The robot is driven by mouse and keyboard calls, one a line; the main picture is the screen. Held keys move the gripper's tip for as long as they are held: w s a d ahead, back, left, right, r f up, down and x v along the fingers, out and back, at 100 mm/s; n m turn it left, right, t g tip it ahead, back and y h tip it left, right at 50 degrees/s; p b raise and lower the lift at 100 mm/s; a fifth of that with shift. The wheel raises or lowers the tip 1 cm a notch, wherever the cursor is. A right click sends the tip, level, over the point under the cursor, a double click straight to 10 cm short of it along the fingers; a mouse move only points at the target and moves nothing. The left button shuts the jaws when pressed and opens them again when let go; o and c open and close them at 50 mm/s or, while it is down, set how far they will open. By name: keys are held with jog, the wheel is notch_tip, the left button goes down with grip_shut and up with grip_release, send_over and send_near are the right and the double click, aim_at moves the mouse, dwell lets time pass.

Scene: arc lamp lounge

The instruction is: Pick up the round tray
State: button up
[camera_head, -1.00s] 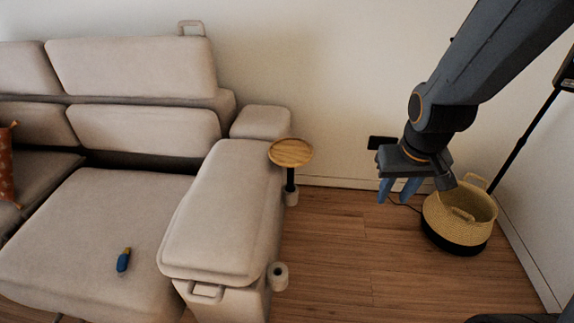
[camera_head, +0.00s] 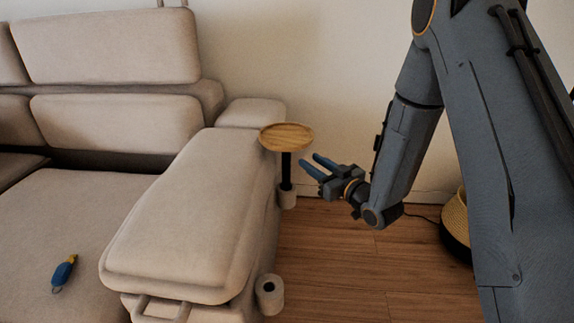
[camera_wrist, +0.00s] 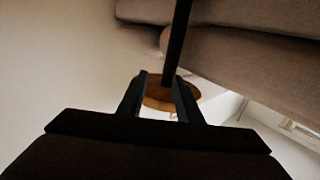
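The round wooden tray (camera_head: 286,136) sits level on top of a black post beside the sofa's arm. My gripper (camera_head: 308,162) is open and empty, to the right of the post and a little lower than the tray in the head view. Its blue-grey fingers point left toward the post and appear apart from it and the tray. In the wrist view the tray (camera_wrist: 158,101) shows beyond and between the two open fingers, partly covered by them. The black post (camera_wrist: 177,40) runs from it to the top edge of that picture.
The beige sofa (camera_head: 190,220) stands close on the left of the post. A blue and yellow object (camera_head: 64,272) lies on its seat. A woven basket (camera_head: 455,218) is partly hidden behind my arm. Wooden floor (camera_head: 335,265) is clear in front.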

aim_at(289, 154)
jog(key=w+a+y+b, duration=0.1)
jog(key=a, duration=0.1)
jog(key=w+a+f+y+b, duration=0.1)
jog(key=w+a+b, duration=0.2)
jog(key=w+a, duration=0.1)
jog(key=shift+w+a+f+n+t+y, duration=0.1)
jog(key=shift+a+f+n+t+y, duration=0.05)
jog(key=shift+a+n+t+y, duration=0.2)
jog(key=shift+c, duration=0.4)
grip_shut()
